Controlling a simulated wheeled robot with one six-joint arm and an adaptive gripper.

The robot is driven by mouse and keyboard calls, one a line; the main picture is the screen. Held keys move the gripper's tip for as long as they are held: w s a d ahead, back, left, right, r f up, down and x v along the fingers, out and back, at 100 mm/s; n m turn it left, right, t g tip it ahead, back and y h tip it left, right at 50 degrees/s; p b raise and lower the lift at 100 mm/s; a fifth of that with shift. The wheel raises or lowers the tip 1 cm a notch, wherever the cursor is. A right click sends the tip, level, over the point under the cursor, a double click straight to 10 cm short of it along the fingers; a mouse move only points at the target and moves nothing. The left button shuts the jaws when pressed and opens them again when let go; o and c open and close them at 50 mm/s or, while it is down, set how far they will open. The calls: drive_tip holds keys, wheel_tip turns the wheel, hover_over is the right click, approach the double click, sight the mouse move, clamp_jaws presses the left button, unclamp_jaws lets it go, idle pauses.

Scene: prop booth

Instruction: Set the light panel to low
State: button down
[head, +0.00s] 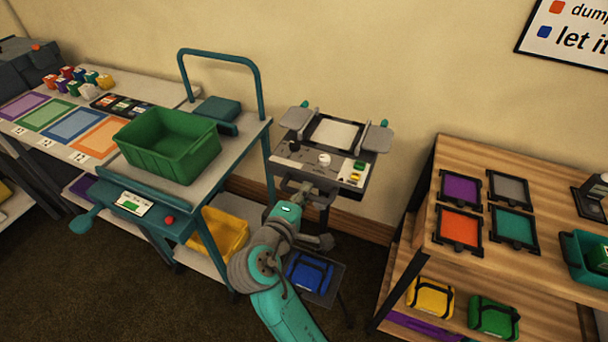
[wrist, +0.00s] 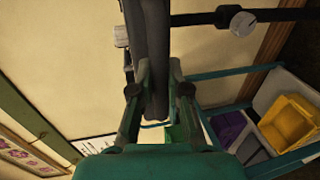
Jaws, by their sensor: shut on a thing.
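A grey console (head: 345,182) on a stand, which looks like the light panel, is by the wall in the head view. It has a pale dark-framed plate (head: 335,133), a white knob (head: 324,159), and a small green and yellow block (head: 357,170). Its setting is too small to read. My gripper (head: 303,190) is at the console's front edge. In the wrist view my gripper (wrist: 154,105) is shut on a dark grey bar (wrist: 150,45), which runs up between the fingers. My gripper partly hides the bar in the head view.
A teal cart with a green bin (head: 168,143) stands close on the left, a yellow bin (head: 222,230) below. A blue pouch (head: 310,272) lies on a low stand under the console. A wooden shelf (head: 470,262) stands on the right. Carpet is clear at lower left.

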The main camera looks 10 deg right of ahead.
drive_tip(key=shift+f, duration=1.3)
drive_tip(key=c, duration=1.1)
unclamp_jaws()
drive_tip(key=shift+c, duration=0.2)
drive_tip(key=shift+r, duration=0.1)
drive_tip(key=v, duration=1.2)
